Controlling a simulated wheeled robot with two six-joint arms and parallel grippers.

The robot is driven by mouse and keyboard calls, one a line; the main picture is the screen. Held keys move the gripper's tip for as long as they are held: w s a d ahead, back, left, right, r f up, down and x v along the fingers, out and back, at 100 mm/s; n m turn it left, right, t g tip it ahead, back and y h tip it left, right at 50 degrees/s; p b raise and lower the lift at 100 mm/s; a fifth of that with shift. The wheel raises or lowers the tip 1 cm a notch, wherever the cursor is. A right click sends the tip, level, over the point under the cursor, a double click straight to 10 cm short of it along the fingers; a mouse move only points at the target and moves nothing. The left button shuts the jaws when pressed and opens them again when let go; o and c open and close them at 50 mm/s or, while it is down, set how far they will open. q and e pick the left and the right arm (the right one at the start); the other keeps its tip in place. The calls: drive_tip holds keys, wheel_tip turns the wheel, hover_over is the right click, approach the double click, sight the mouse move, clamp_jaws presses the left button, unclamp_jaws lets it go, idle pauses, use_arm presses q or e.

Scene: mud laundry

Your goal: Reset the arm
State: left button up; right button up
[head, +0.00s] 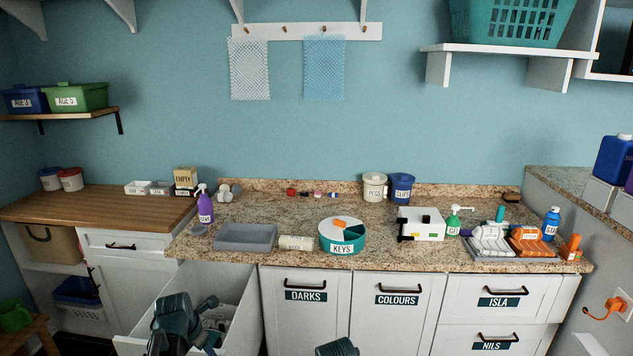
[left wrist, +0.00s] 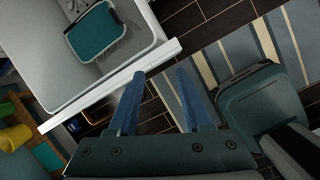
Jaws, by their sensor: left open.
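My left gripper (left wrist: 160,76) is open and empty in the left wrist view, its two blue fingers apart near the white edge of a drawer. Dark floor and a striped rug show beyond them. In the head view my left arm is in front of the open drawer at the lower left, and its fingertips cannot be made out. Only a small dark part of my right arm shows at the bottom edge, and the right gripper is out of view.
The open drawer (head: 241,292) juts out below the counter. The granite counter (head: 290,208) holds a grey tray (head: 245,236), a round KEYS holder (head: 342,235), a white box (head: 421,223) and several bottles. A striped rug (left wrist: 225,70) lies on the dark floor.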

use_arm(q)
drive_tip(key=s+d+m+g+y, duration=0.1)
drive_tip(key=s+d+m+g, duration=0.1)
drive_tip(key=s+d+m, duration=0.7)
drive_tip(key=s+d+f+m+g, duration=0.1)
drive_tip(key=s+d+m, duration=0.9)
drive_tip(key=m, duration=1.4)
drive_tip(key=d+g, duration=0.1)
drive_tip(key=d, duration=0.3)
drive_tip(key=shift+d+m+y, duration=0.3)
drive_tip(key=shift+d+y, duration=0.1)
drive_tip(key=shift+s+f, duration=0.1)
